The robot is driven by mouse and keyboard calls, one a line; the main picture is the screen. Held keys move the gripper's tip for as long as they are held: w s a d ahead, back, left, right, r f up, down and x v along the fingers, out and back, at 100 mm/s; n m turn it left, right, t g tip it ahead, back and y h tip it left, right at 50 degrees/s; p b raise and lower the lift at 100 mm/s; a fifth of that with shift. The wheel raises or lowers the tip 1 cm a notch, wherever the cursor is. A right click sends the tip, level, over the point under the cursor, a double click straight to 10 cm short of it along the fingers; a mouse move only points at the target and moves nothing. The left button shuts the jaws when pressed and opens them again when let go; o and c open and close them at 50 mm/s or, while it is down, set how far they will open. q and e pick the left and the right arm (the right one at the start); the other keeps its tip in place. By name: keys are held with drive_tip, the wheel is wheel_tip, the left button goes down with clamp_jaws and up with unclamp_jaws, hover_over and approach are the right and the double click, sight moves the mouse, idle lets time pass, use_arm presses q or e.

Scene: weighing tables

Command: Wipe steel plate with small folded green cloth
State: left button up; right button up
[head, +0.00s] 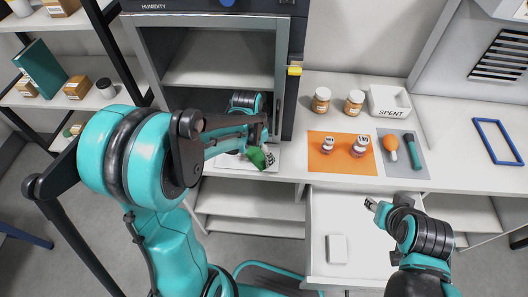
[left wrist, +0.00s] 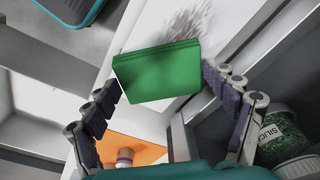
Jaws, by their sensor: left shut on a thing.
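The small folded green cloth (head: 260,158) is in my left gripper (head: 258,148), at the front of the open cabinet. In the left wrist view the cloth (left wrist: 157,70) spans between the two fingers of the left gripper (left wrist: 162,84). A pale plate (left wrist: 150,28) with a dark grey smudge lies beyond the cloth; the cloth covers part of it. Whether the cloth touches the plate cannot be told. In the head view my arm and the cloth hide much of the plate (head: 273,150). My right gripper (head: 371,205) is over the open drawer, its jaw state unclear.
The open drawer (head: 318,228) holds a white block (head: 337,248). An orange mat (head: 322,165) with two jars, a grey mat (head: 420,145) with tools, a SPENT tray (head: 390,102) and a blue frame (head: 497,142) are on the counter. A SILICA jar (left wrist: 285,135) stands beside the left gripper.

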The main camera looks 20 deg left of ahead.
sight(232, 155)
use_arm(q)
drive_tip(key=shift+s+a+f, duration=0.1)
drive_tip(key=shift+s+a, duration=0.1)
drive_tip(key=shift+a, duration=0.35)
drive_tip(key=shift+s+a, duration=0.15)
drive_tip(key=shift+a, duration=0.4)
drive_tip(key=shift+s+a, duration=0.2)
drive_tip(key=shift+a, duration=0.75)
drive_tip(key=shift+s+a, duration=0.2)
drive_tip(key=shift+a, duration=0.7)
drive_tip(key=shift+s+a, duration=0.2)
drive_tip(key=shift+a, duration=0.65)
drive_tip(key=shift+s+a, duration=0.2)
drive_tip(key=shift+a, duration=0.65)
drive_tip(key=shift+r+p, duration=2.2)
drive_tip(key=shift+r, duration=0.85)
wheel_tip(232, 155, up, 3)
drive_tip(key=shift+r+p, duration=0.1)
drive_tip(key=shift+p, duration=1.1)
